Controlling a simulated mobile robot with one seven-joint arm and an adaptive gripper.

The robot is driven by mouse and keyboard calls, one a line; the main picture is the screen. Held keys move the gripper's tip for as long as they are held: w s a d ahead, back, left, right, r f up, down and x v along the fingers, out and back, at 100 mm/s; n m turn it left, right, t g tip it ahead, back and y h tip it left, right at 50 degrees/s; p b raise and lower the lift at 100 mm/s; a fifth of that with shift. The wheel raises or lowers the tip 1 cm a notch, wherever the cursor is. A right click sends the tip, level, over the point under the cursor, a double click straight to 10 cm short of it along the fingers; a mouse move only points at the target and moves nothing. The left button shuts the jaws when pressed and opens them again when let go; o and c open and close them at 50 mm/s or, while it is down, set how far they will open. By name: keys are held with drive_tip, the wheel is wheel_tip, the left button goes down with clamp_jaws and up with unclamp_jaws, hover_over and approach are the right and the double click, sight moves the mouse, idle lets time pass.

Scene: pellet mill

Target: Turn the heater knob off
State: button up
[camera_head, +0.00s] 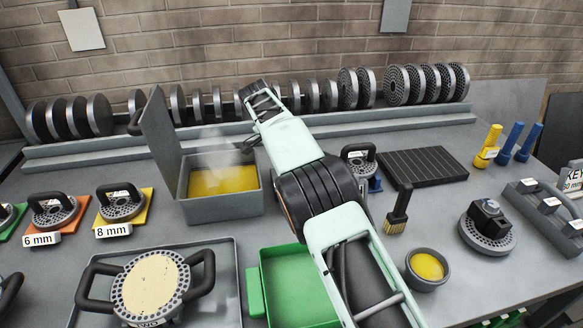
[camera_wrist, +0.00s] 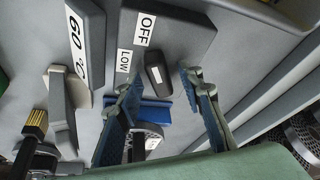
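An OFF label (camera_wrist: 145,29) is on the box side, and a LOW label (camera_wrist: 124,61) is nearer the knob's left. Which label the mark points at I cannot tell. My gripper (camera_wrist: 160,84) is open, with one finger on either side of the knob in the picture; contact is not visible. In the head view my arm hides the knob. A steaming open box with yellow contents (camera_head: 222,181) stands left of my arm.
A die on a blue plate (camera_head: 359,160) stands right of my arm, also seen between the fingers in the wrist view (camera_wrist: 150,137). A brush (camera_head: 398,212), a green tray (camera_head: 290,292) and a rack of rings (camera_head: 430,85) are around. A 60 °C sign (camera_wrist: 77,48) stands near.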

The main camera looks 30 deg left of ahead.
drive_tip(key=v, duration=1.2)
drive_tip(key=shift+w, duration=0.1)
